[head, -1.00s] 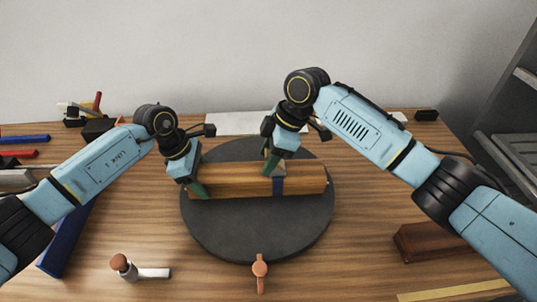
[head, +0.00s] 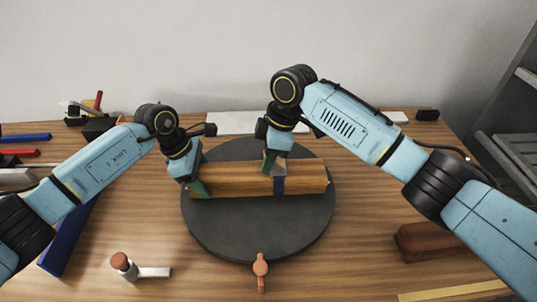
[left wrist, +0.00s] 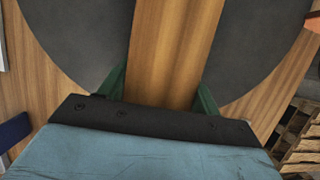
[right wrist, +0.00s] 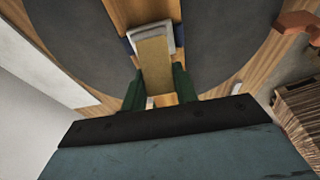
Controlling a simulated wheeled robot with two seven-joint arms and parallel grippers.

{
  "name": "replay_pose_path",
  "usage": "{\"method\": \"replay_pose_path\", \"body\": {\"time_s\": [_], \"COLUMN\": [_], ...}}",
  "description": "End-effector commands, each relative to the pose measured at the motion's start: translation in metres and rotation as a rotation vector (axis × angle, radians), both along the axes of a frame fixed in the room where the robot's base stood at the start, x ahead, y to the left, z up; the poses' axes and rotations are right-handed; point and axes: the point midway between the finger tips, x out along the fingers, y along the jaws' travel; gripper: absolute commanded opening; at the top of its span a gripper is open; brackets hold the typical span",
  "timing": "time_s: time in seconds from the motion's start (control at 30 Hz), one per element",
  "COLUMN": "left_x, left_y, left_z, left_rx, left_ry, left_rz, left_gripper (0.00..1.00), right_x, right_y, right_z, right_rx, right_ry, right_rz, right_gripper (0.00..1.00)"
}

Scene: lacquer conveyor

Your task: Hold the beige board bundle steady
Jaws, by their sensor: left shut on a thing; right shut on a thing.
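The beige board bundle (head: 228,179), a long wooden block, lies crosswise on a dark round turntable (head: 250,236). My left gripper (head: 198,186) is shut on its left end; the left wrist view shows the bundle (left wrist: 172,50) between the green fingers (left wrist: 160,90). A dark blue band (head: 279,187) crosses the bundle's front face right of the middle, below a grey piece (head: 280,168). My right gripper (head: 268,162) is just left of that piece, above the bundle. In the right wrist view its fingers (right wrist: 158,88) flank a yellowish strip (right wrist: 155,66) with a pale grey end.
An orange lever (head: 260,270) sticks out at the turntable's front. A blue bar (head: 66,240) is at left, and a dark brown block (head: 420,242) at right. The table's front middle is otherwise clear.

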Motion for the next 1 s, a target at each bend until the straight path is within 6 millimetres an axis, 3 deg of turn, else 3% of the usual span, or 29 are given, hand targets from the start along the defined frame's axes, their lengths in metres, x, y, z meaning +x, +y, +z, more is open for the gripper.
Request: {"method": "replay_pose_path", "body": {"time_s": [0.1,0.13,0.27,0.67,1.0], "left_x": [0.000,0.000,0.000,0.000,0.000], "left_y": [0.000,0.000,0.000,0.000,0.001], "left_z": [-0.001,-0.001,-0.001,-0.001,-0.001], "left_rx": [0.000,0.000,0.000,0.001,0.001], "left_ry": [0.001,0.001,0.000,0.000,0.000], "left_rz": [0.002,0.002,0.003,0.003,0.003], "left_gripper": [0.45,0.45,0.45,0.45,0.45], "right_x": [0.000,0.000,0.000,0.001,0.000], "right_y": [0.000,0.000,0.000,-0.002,-0.020], "right_z": [0.001,0.001,0.001,0.009,0.074], "right_rx": [0.002,0.002,0.002,0.003,0.004], "right_ry": [0.000,0.000,-0.001,-0.003,-0.005], "right_rz": [0.000,0.000,0.000,0.000,0.001], "right_gripper": [0.06,0.33,0.50,0.51,0.51]}}
